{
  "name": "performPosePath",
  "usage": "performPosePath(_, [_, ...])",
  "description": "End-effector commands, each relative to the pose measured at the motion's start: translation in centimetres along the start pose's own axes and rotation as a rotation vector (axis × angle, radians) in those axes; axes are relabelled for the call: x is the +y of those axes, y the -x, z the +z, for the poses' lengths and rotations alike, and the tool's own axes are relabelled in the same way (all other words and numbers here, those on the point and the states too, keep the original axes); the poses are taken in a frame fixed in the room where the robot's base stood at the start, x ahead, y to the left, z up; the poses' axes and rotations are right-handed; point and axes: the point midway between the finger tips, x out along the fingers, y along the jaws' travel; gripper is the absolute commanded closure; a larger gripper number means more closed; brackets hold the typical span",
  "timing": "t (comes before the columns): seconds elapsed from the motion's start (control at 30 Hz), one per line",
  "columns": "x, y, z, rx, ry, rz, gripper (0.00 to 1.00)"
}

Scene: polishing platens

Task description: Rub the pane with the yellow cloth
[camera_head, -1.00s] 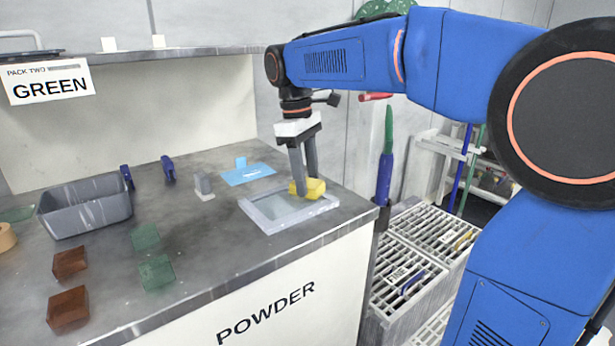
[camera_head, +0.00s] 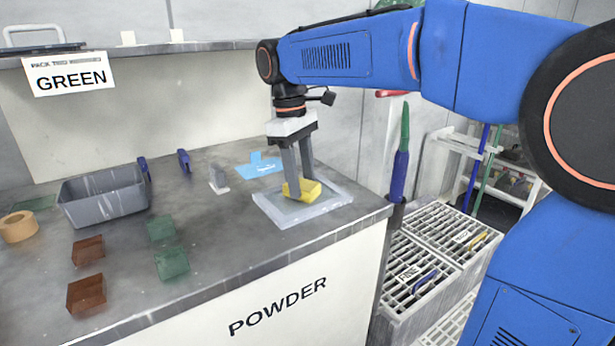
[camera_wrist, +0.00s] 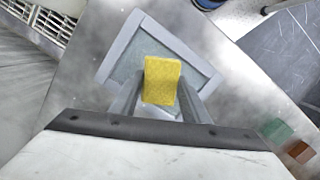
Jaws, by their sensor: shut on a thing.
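The yellow cloth (camera_head: 304,190) is a folded block between the fingers of my gripper (camera_head: 296,186). My gripper is shut on it. The pane (camera_head: 290,212) lies flat on the grey worktop in a pale frame, near the front right corner. The cloth is low over the pane, toward its middle; whether it presses on the glass I cannot tell for sure. In the wrist view the cloth (camera_wrist: 162,80) sits between my gripper's fingers (camera_wrist: 160,98), above the framed pane (camera_wrist: 128,62).
A grey bin (camera_head: 103,203), two green blocks (camera_head: 172,263), two brown blocks (camera_head: 86,294) and a tape roll (camera_head: 17,227) stand to the left. A blue sheet (camera_head: 260,168) and a small grey block (camera_head: 218,180) lie behind the pane. Grated carts (camera_head: 425,255) stand right of the worktop.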

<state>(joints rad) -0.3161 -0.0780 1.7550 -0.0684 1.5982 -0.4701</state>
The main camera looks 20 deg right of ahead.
Motion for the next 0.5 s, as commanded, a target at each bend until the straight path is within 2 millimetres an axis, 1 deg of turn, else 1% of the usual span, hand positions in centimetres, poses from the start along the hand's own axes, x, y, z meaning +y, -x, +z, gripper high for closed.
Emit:
performPosePath(0.2, [-1.4,0.0,-0.7,0.0,0.002,0.0,0.83])
performPosePath(0.5, [-2.2,0.0,-1.2,0.0,0.002,0.0,0.83])
